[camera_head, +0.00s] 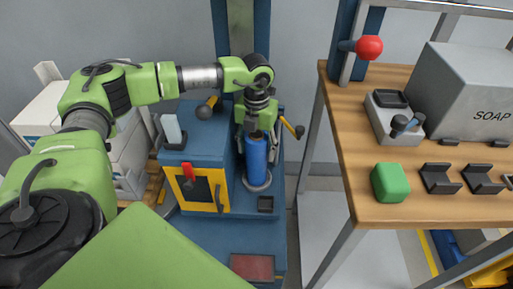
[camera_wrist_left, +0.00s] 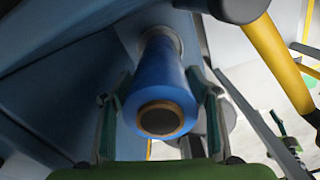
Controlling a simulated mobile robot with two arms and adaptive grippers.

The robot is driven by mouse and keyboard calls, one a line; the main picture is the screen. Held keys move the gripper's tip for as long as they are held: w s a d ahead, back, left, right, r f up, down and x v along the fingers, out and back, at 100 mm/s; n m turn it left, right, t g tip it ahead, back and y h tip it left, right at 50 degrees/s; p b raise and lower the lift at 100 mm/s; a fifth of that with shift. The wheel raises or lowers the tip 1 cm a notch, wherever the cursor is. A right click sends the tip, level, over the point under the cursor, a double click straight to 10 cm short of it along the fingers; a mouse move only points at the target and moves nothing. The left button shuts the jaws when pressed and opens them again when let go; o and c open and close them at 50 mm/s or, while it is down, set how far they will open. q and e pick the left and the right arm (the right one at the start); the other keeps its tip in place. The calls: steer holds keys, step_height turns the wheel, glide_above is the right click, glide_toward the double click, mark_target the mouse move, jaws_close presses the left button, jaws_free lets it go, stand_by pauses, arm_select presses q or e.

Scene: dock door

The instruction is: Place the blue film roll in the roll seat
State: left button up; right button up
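The blue film roll (camera_head: 256,158) stands upright on the round grey roll seat (camera_head: 259,183) of the blue machine. In the left wrist view the roll (camera_wrist_left: 165,78) runs away from me, its brown core end nearest and its far end at the grey seat (camera_wrist_left: 178,43). My left gripper (camera_head: 256,127) points down at the top of the roll. Its fingers stand on both sides of the roll's upper end, spread wider than the roll, and look open. The exact contact of the roll's base with the seat is partly hidden. My right gripper is not in view.
A wooden table (camera_head: 372,158) at the right holds a green block (camera_head: 390,182), a grey SOAP box (camera_head: 466,95) and black holders.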

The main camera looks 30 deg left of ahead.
arm_select(q)
steer(key=shift+r, duration=0.15)
step_height(320, 180, up, 12)
steer(key=shift+p, duration=0.85)
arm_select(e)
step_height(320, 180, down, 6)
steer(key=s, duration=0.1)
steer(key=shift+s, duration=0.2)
